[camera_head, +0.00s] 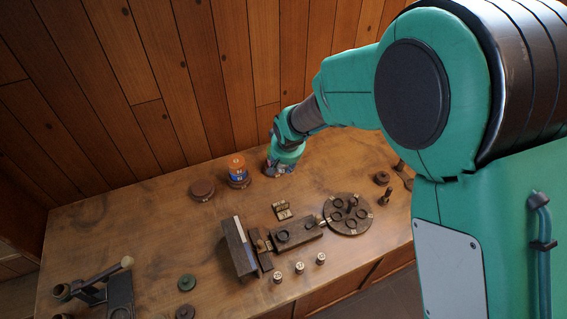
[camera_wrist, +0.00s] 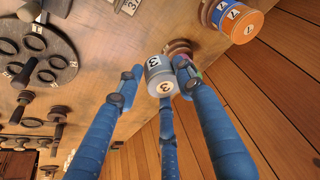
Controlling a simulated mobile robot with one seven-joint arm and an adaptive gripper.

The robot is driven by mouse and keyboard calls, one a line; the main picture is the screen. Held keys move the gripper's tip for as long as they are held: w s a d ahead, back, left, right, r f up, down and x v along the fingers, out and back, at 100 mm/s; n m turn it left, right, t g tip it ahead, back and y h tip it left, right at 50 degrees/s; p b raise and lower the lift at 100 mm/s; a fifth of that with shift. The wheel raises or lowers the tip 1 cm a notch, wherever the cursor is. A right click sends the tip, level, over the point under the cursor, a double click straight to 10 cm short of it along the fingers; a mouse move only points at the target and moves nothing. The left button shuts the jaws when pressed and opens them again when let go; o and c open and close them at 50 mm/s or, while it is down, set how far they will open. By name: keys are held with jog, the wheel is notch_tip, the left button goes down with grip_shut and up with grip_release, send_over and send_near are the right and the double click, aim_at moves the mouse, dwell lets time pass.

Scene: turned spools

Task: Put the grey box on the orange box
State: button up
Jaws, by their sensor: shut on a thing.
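The grey box (camera_wrist: 159,75) is a small round tin with a "3" on its lid and a label on its side. My gripper (camera_wrist: 155,78) has its blue fingers closed around it in the wrist view. In the head view my gripper (camera_head: 283,167) is low over the back of the table, just right of the orange box, and largely hides the grey box. The orange box (camera_head: 236,161) is a round tin stacked on a blue tin (camera_head: 238,176). The orange box (camera_wrist: 246,27) also shows at the upper right of the wrist view, apart from my fingers.
A brown round piece (camera_head: 202,190) stands left of the stack. A brown spool-like piece (camera_wrist: 180,47) shows behind the grey box. A vise-like tool (camera_head: 240,247) and a round rack (camera_head: 347,214) stand nearer the front. The wooden wall (camera_head: 200,90) rises close behind.

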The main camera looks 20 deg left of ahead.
jog(key=s+a+n+p, duration=0.1)
jog(key=s+a, duration=0.7)
jog(key=s, duration=0.1)
jog(key=shift+s+a+r, duration=0.15)
jog(key=shift+s+a, duration=0.2)
jog(key=shift+s, duration=0.05)
send_near(236, 159)
jog(key=shift+w+a+f+p, duration=0.2)
jog(key=shift+w+f+p, duration=0.2)
jog(key=shift+w+f, duration=0.25)
jog(key=shift+w+a, duration=0.1)
jog(key=shift+w, duration=0.05)
dwell(0.5)
jog(key=shift+w+a, duration=0.2)
jog(key=shift+f, duration=1.75)
jog(key=shift+f, duration=0.15)
